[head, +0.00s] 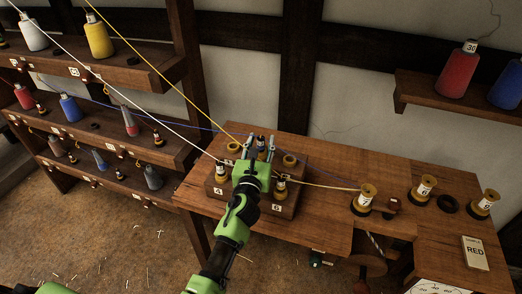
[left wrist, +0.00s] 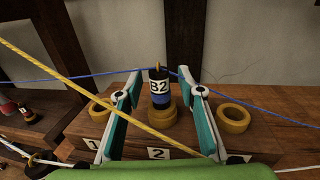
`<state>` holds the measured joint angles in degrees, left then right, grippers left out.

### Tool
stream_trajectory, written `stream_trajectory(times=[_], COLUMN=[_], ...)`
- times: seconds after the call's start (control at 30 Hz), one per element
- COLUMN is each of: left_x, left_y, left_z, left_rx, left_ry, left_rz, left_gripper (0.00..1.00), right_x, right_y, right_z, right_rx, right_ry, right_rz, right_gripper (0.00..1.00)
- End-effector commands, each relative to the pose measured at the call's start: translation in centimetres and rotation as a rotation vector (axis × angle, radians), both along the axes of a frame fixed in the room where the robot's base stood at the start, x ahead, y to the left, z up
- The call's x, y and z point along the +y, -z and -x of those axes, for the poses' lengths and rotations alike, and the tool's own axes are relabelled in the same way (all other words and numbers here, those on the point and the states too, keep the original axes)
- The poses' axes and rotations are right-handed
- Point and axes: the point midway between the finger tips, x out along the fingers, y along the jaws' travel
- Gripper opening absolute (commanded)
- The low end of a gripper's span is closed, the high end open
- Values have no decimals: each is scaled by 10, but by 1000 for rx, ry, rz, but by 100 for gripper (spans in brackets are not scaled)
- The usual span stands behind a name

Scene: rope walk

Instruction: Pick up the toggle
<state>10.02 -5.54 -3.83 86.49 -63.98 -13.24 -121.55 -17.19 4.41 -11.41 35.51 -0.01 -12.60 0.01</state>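A dark toggle (left wrist: 160,92) with a white B2 label and a blue band stands upright in a yellow ring (left wrist: 155,115) above the number 2 on the wooden block (left wrist: 180,150). My left gripper (left wrist: 160,80) is open, with one finger on each side of the toggle and visible gaps between. In the head view my left gripper (head: 259,147) is over the back of the block (head: 245,203) and hides most of this toggle. Other toggles stand at the block's left (head: 221,172) and front right (head: 281,188). My right gripper is not in view.
A yellow cord (left wrist: 75,75) crosses in front of the left finger. A blue cord (left wrist: 80,77) runs at the toggle's top. White cord (head: 120,85) slants to the block. Labelled bobbins (head: 367,197) and a RED card (head: 475,253) are on the bench at right. Shelves (head: 100,140) stand left.

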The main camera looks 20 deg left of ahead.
Motion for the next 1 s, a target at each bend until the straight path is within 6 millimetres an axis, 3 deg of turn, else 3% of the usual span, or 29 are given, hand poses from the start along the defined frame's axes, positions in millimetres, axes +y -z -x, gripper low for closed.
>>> stream_trajectory(times=[0.17,0.3,0.77,1.0], left_x=[0,0,0,0], left_y=[0,0,-5,-36], left_z=[0,0,0,0], left_rx=[0,0,-1,-5], left_ry=[0,0,1,2], left_rz=[0,0,-2,-6], left_gripper=[35,0,0,0], right_x=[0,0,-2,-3], right_y=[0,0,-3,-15], right_z=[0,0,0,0], right_rx=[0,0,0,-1], right_ry=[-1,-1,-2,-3], right_rz=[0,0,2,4], right_gripper=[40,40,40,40])
